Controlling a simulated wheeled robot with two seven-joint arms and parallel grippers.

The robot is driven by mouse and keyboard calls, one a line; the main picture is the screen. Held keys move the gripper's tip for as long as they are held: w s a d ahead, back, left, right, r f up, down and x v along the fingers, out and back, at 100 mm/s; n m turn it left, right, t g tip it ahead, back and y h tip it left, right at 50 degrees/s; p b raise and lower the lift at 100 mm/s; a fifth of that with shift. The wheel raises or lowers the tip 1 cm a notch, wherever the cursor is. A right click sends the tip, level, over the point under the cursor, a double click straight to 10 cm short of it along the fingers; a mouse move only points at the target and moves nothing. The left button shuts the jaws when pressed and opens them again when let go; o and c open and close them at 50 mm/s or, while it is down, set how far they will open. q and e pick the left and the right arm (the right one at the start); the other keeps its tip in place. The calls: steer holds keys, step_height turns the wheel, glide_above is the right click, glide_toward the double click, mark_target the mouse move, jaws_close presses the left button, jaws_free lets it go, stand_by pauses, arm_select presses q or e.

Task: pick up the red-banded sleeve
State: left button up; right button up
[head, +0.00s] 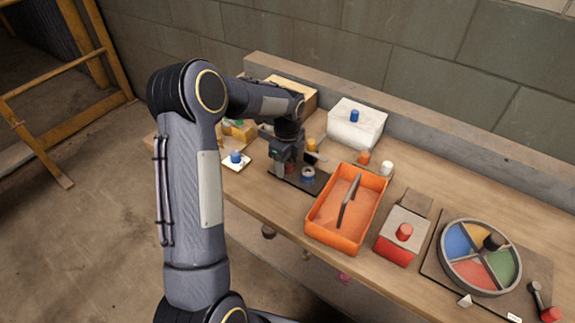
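My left gripper (287,161) points down over a dark mat (284,181) near the middle of the table, left of the orange tray. A small reddish patch (291,168) shows right at its fingers. It may be the red-banded sleeve, but it is mostly hidden and too small to be sure. I cannot tell whether the fingers are closed on it. A blue-and-grey ring-shaped sleeve (308,174) stands on the mat just to the right of the gripper. My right gripper is not in view.
An orange tray (322,236) with a dark divider or bar stands right of the mat. A white box (356,130) is behind, a red box (396,251) and a coloured round dish (504,289) are to the right. A blue-topped piece (235,157) sits on a white card at left.

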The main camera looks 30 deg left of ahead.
arm_select(q)
steer(key=c, duration=0.9)
steer(key=shift+c, duration=0.6)
steer(key=shift+r, duration=0.15)
